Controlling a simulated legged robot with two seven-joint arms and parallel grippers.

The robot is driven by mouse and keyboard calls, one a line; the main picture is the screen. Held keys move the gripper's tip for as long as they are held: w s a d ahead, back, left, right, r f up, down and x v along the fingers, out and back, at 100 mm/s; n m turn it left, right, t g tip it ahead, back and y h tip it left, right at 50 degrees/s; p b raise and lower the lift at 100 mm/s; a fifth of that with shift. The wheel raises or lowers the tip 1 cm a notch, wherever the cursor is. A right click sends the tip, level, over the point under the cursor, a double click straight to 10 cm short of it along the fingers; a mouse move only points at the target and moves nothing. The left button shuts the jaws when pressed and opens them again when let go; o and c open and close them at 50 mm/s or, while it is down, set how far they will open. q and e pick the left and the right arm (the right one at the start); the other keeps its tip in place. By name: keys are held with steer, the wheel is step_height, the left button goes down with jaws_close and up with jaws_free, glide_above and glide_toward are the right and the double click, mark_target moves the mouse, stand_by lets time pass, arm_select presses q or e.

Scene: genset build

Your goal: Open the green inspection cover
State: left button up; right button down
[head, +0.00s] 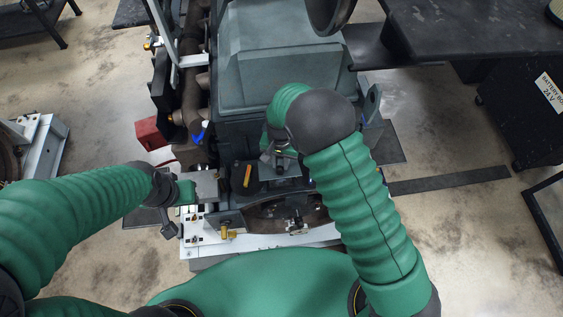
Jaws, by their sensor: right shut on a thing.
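My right gripper (278,160) is at the front of the engine, below the large grey-green housing (280,68). It is shut on a small part whose shape is mostly hidden by the jaws and the wrist. A dark grey block (282,183) lies just under the jaws. I cannot clearly make out the green inspection cover as a separate part; my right forearm and wrist hide some of this area. My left gripper (208,187) is low at the left front of the engine; its fingers are too small and merged with the grey parts to tell their state.
A white base plate (262,241) with small fittings runs along the front. A dark pipe (193,75) and a red box (149,133) are on the left. A dark table (470,28) and a battery box (535,100) stand at the right. Open floor shows on both sides.

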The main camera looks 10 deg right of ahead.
steer(key=shift+w+a+r, duration=0.15)
steer(key=shift+w+a, duration=0.05)
steer(key=shift+w, duration=0.25)
stand_by(0.4)
steer(key=c, duration=1.5)
jaws_free()
steer(key=shift+c, duration=0.2)
steer(key=shift+o, duration=1.3)
steer(key=shift+w+f, duration=0.15)
steer(key=shift+f, duration=0.05)
steer(key=shift+w+a+f, duration=0.15)
steer(key=shift+w+a, duration=0.05)
steer(key=shift+s+r, duration=0.15)
steer(key=shift+r, duration=0.1)
arm_select(q)
steer(key=shift+b+x, duration=0.7)
steer(key=shift+x, duration=0.25)
arm_select(e)
step_height(320, 180, up, 16)
steer(key=shift+w, duration=0.2)
